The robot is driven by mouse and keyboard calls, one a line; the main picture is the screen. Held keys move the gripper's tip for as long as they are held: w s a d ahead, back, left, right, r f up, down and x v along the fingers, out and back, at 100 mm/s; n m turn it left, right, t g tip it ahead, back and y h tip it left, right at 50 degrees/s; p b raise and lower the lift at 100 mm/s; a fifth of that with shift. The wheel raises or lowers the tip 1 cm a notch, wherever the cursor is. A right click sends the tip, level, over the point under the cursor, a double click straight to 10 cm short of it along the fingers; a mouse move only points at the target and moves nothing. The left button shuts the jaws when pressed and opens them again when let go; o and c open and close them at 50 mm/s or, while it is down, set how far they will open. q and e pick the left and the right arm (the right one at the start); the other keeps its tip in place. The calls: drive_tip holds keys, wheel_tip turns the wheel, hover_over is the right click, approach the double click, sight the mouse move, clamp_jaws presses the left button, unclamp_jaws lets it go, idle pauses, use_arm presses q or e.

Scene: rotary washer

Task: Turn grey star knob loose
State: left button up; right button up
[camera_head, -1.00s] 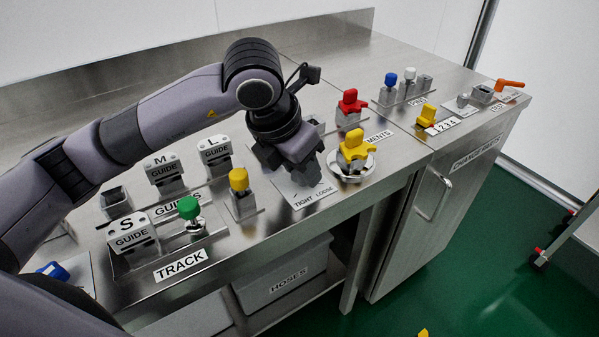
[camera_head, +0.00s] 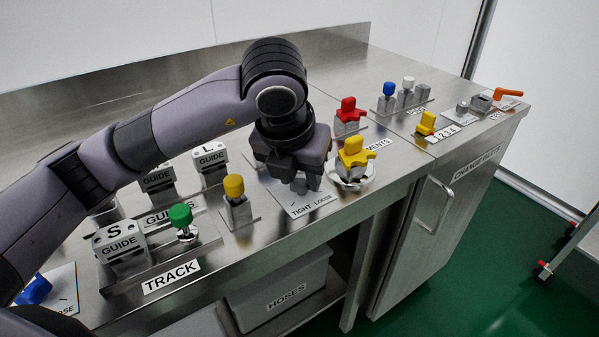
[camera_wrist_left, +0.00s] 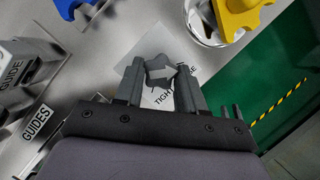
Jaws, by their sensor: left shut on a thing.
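The grey star knob (camera_wrist_left: 158,68) sits over a white plate (camera_wrist_left: 157,98) marked TIGHT and LOOSE. A pale arrow on it points to the right in the left wrist view, towards the LOOSE side. My left gripper (camera_wrist_left: 160,72) is shut on the knob, with one finger on each side of it. In the head view my left gripper (camera_head: 300,182) points down at the plate and hides most of the knob. My right gripper is not in view.
A yellow star knob (camera_head: 355,152) on a round base stands close to the right of my gripper. A red knob (camera_head: 348,109) stands behind it. A yellow-topped post (camera_head: 234,186) and a green knob (camera_head: 181,215) stand to the left. The steel counter's front edge is close.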

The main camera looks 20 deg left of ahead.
use_arm(q)
drive_tip(key=shift+r, duration=0.1)
drive_tip(key=o, duration=1.1)
drive_tip(key=shift+c, duration=0.2)
drive_tip(key=v, duration=0.7)
drive_tip(key=shift+s, duration=0.1)
